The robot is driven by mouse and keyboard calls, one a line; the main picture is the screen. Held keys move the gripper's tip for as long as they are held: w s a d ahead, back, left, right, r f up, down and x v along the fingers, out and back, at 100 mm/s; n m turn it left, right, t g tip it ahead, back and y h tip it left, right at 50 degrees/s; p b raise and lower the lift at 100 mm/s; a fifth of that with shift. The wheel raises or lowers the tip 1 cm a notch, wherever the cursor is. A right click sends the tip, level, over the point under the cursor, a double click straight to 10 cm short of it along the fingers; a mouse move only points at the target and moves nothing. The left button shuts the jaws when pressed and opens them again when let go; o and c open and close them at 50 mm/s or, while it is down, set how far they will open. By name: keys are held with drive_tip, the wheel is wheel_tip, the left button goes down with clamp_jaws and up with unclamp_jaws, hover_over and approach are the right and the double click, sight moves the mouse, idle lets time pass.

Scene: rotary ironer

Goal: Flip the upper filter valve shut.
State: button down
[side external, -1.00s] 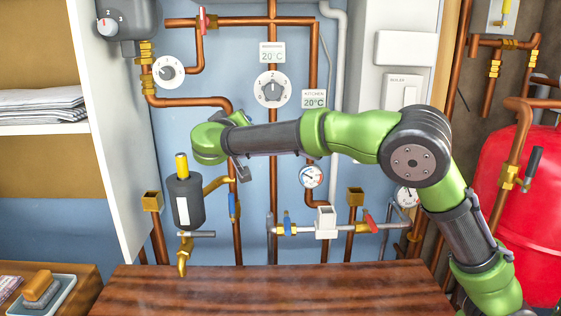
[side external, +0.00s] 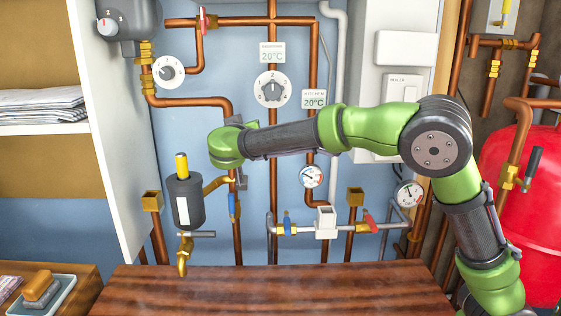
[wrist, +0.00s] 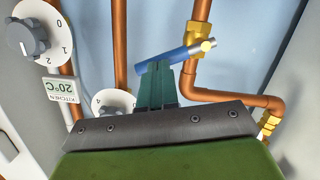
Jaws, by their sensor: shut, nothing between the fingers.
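In the wrist view a valve with a blue lever (wrist: 172,61) and a brass body (wrist: 200,38) sits on a vertical copper pipe; the lever lies across the pipe, slightly slanted. My gripper (wrist: 168,70) is shut and empty, its fingertips overlapping the middle of the lever; I cannot tell if they touch it. In the side view my wrist covers part of the pipe, and my fingertips are hidden. A blue lever (side external: 232,206) shows just below there, pointing along the pipe; I cannot tell if it is the same one. The black filter (side external: 185,202) with a yellow top stands left.
A grey tap handle (side external: 201,234) is under the filter. A dial (side external: 272,90) and the kitchen display (side external: 314,99) are on the wall to the right. A blue lever (side external: 287,222) and a red lever (side external: 370,221) sit lower right. The wooden worktop (side external: 270,290) is clear.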

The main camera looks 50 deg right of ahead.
drive_tip(key=shift+s+d+f+m, duration=0.25)
drive_tip(key=shift+f+m, duration=0.2)
drive_tip(key=shift+m, duration=0.35)
drive_tip(key=shift+d+f, duration=0.25)
drive_tip(key=shift+f, duration=0.1)
idle(1.9)
idle(1.1)
drive_tip(key=s+a+r+g+y, duration=0.3)
drive_tip(key=s+a+r, duration=0.4)
drive_tip(key=a+r, duration=0.25)
drive_tip(key=x, duration=1.4)
drive_tip(key=shift+f+g, duration=0.3)
drive_tip(key=shift+f, duration=0.15)
